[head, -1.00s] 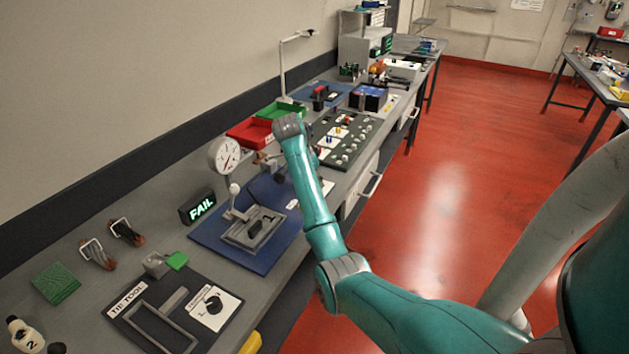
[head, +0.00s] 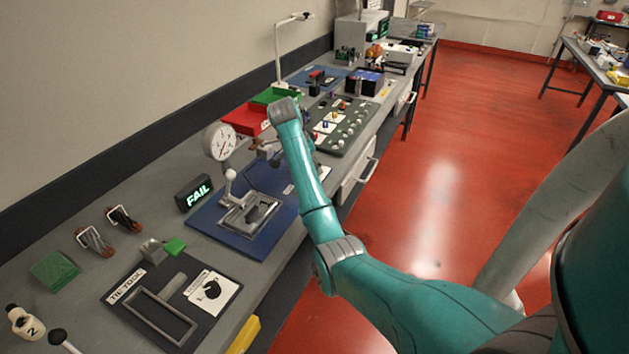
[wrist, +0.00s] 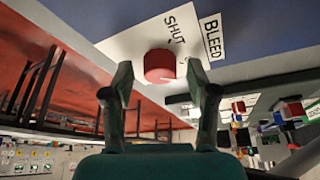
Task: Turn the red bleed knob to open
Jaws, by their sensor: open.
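The red bleed knob (wrist: 160,66) shows in the wrist view, on a white plate (wrist: 133,42) lettered SHUT, with a BLEED label (wrist: 212,38) beside it. My gripper (wrist: 158,80) is open. Its two fingers stand left and right of the knob, with a gap on each side, and nothing is held. I cannot tell whether the tips are level with the knob. The turned position of the knob is not clear. In the head view my arm covers the knob area, and part of my gripper (head: 268,150) shows behind it.
A dial gauge (head: 219,142) and a blue fixture plate (head: 232,237) with a lever clamp stand close by. A green-lit FAIL display (head: 193,193) is to the left. Red (head: 246,119) and green (head: 276,95) bins sit behind my arm. The red floor right of the bench is clear.

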